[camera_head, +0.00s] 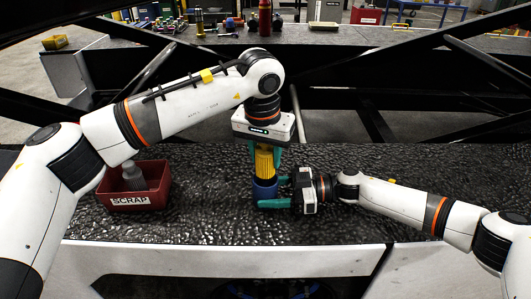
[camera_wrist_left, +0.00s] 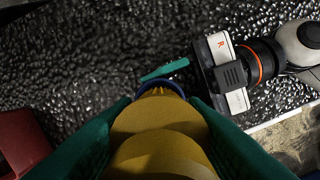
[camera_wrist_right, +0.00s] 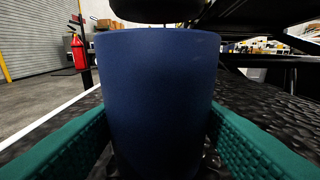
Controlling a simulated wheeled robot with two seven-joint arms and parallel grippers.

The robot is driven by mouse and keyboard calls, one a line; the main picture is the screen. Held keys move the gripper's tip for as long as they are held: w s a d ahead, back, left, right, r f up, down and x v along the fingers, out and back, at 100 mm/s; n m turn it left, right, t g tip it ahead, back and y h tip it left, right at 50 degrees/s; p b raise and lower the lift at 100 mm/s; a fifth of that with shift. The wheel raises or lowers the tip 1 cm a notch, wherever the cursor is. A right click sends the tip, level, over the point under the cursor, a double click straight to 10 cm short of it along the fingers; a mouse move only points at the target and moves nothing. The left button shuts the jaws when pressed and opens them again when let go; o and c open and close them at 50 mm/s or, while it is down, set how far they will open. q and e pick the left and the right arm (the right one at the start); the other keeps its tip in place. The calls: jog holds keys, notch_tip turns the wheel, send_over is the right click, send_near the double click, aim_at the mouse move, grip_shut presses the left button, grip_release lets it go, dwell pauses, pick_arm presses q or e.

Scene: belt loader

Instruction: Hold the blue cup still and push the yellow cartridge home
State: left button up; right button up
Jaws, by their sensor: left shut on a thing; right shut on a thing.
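The yellow cartridge (camera_head: 264,164) stands roughly upright directly above the blue cup (camera_head: 265,190), its lower end at the cup's mouth. My left gripper (camera_head: 265,155) points down and is shut on the cartridge. In the left wrist view the cartridge (camera_wrist_left: 160,135) lies between the green fingers, with the cup's blue rim (camera_wrist_left: 160,86) beyond it. My right gripper (camera_head: 274,192) comes in from the right, low over the surface, and is shut on the cup. The cup (camera_wrist_right: 155,100) fills the middle of the right wrist view. How deep the cartridge sits in the cup is hidden.
A red scrap bin (camera_head: 134,194) with grey parts in it stands on the left of the black bumpy belt (camera_head: 215,215). The belt around the cup is otherwise clear. Dark frame bars cross behind it, and a back bench (camera_head: 340,37) carries bottles and small parts.

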aim_at(265, 170)
pick_arm(q)
jog(key=shift+f, duration=2.1)
jog(key=shift+r, duration=0.25)
dwell(0.6)
jog(key=shift+s+f, duration=0.1)
jog(key=shift+f, duration=0.15)
dwell(3.0)
jog(key=shift+r, duration=0.25)
dwell(0.7)
jog(key=shift+f, duration=0.25)
dwell(0.3)
jog(key=shift+r, duration=0.15)
